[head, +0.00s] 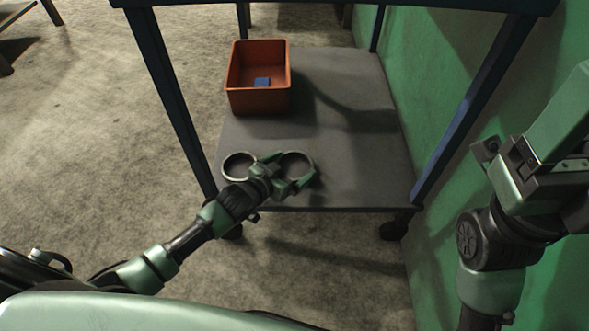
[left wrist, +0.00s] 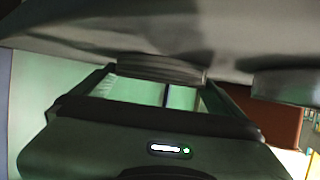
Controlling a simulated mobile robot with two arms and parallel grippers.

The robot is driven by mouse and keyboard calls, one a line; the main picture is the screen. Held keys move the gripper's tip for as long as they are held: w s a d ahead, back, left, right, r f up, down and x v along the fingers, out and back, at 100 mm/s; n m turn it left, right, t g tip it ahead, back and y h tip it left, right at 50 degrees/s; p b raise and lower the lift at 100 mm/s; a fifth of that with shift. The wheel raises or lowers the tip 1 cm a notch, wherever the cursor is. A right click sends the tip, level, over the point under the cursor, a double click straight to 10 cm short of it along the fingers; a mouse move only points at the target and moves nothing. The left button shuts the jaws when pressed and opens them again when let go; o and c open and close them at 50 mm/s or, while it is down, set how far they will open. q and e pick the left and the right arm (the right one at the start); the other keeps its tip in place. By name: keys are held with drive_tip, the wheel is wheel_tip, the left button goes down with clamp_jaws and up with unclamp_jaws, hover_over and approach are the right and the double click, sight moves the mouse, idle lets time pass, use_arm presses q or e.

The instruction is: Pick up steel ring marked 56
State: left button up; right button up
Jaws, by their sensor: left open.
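Two steel rings lie on the grey lower shelf of a cart. The right ring (head: 311,159) is at my left gripper (head: 289,172), which is open with its fingers either side of the ring. The left ring (head: 225,163) lies just left of the gripper. In the left wrist view a dark grey ring (left wrist: 160,69) shows between the fingertips, and part of another ring (left wrist: 284,86) is at the right edge. I cannot tell whether the fingers touch the ring. No number is readable on either ring. My right arm is at the right edge; its fingers are unclear.
An orange bin (head: 258,101) with a blue block (head: 262,82) inside stands at the shelf's back left. The cart's blue posts (head: 172,95) and upper edge frame the shelf. A green wall (head: 440,85) is close on the right. The shelf's (head: 355,150) right half is clear.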

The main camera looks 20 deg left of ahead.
use_arm(q)
drive_tip(key=shift+r, duration=0.1)
drive_tip(key=c, duration=1.6)
drive_tip(key=shift+r, duration=0.1)
